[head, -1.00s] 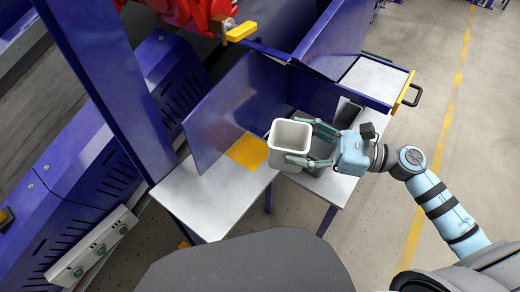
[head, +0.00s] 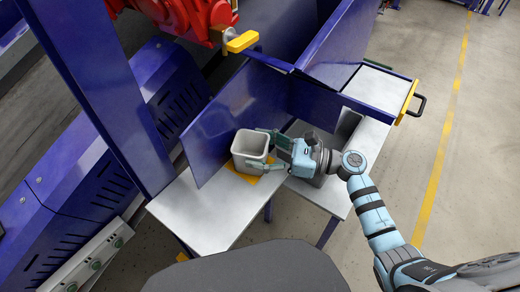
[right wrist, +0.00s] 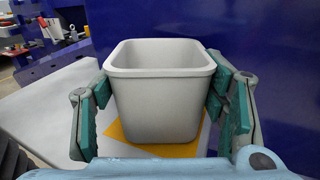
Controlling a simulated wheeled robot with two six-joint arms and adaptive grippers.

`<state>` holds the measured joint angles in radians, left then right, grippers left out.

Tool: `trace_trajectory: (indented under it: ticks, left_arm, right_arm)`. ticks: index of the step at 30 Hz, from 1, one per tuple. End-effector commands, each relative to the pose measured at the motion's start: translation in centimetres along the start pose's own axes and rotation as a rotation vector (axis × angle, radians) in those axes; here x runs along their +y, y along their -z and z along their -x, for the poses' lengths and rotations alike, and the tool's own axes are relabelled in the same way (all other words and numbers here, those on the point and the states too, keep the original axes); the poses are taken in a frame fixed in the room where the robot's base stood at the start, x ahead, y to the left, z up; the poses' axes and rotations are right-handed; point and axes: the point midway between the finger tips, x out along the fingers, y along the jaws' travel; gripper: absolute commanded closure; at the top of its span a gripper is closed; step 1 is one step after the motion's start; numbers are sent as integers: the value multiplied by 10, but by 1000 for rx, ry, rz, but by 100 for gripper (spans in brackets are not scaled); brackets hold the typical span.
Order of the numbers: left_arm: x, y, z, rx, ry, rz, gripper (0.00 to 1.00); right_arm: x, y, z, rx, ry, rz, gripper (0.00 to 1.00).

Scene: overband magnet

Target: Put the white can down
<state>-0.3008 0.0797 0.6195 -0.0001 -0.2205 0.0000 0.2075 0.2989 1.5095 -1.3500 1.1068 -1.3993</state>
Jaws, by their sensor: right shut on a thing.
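The white can (head: 249,146) is a square, open-topped tub, upright and empty as far as I can see. My right gripper (head: 269,154) is shut on it, with one finger on each side. In the right wrist view the can (right wrist: 159,92) sits between the green finger pads of my gripper (right wrist: 163,108). The yellow square (head: 243,175) on the grey table (head: 203,215) is under the can and mostly covered by it. I cannot tell whether the can's base touches the square. My left gripper is not in view.
A tall blue panel (head: 215,125) stands right behind the can. A dark grey bin (head: 346,128) stands on the table to the right. A red machine with a yellow handle (head: 242,41) hangs above. The table's front left part is clear.

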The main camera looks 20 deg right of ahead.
Motion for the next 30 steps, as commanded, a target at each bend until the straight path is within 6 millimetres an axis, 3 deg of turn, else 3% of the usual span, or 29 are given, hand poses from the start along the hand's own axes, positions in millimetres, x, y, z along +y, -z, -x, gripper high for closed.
trace_trajectory:
  ticks: [6,7,10,22,26,30]
  left_arm:
    - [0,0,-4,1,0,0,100]
    - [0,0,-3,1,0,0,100]
    - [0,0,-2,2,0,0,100]
    - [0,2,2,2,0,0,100]
    - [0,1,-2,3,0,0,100]
    - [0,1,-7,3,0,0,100]
  right_arm:
    - [0,3,0,0,0,1,64]
    - [0,2,0,0,1,0,30]
    - [0,2,0,0,1,0,14]
    - [0,-3,1,1,1,0,14]
    - [0,1,23,5,2,1,14]
    - [0,2,60,8,1,1,14]
